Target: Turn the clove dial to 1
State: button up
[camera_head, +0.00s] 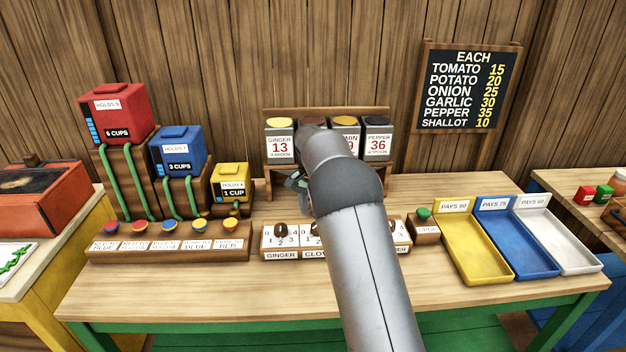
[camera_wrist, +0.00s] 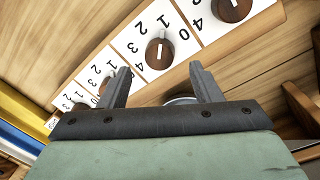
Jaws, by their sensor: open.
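The dial strip (camera_head: 287,254) lies on the table, with white faces and brown knobs; the ginger knob (camera_head: 281,229) is at its left end. Beside it, the clove face (camera_head: 312,252) is partly covered by my arm. In the wrist view the ginger knob (camera_wrist: 231,8) is at the top, and the clove knob (camera_wrist: 159,53) appears just beyond my fingers. My gripper (camera_wrist: 160,76) is open and empty, apart from the knob. In the head view my gripper (camera_head: 298,183) is partly hidden, above and behind the strip.
A spice rack (camera_head: 330,112) with several jars stands behind my arm. Button blocks (camera_head: 170,246) and stacked red, blue and yellow boxes are at left. A green button (camera_head: 424,213) and yellow, blue and white trays (camera_head: 475,272) are at right. The front table strip is clear.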

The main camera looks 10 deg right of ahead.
notch_tip(320, 180, up, 13)
jog(key=shift+w+a+f, duration=0.15)
jog(key=shift+w+a, duration=0.2)
jog(key=shift+a, duration=0.05)
jog(key=shift+s, duration=0.1)
jog(key=s+d+r+n, duration=0.2)
jog(key=s+r, duration=0.1)
jog(key=s, duration=0.7)
jog(key=s+f+n, duration=0.3)
jog(key=s+f, duration=0.2)
jog(key=s, duration=1.1)
jog(key=s+a+f+n+t, duration=0.1)
jog(key=s+f+n, duration=0.2)
jog(key=s, duration=1.3)
notch_tip(320, 180, down, 3)
jog(key=shift+f+y, duration=0.2)
jog(key=shift+y, duration=0.2)
jog(key=shift+r, duration=0.1)
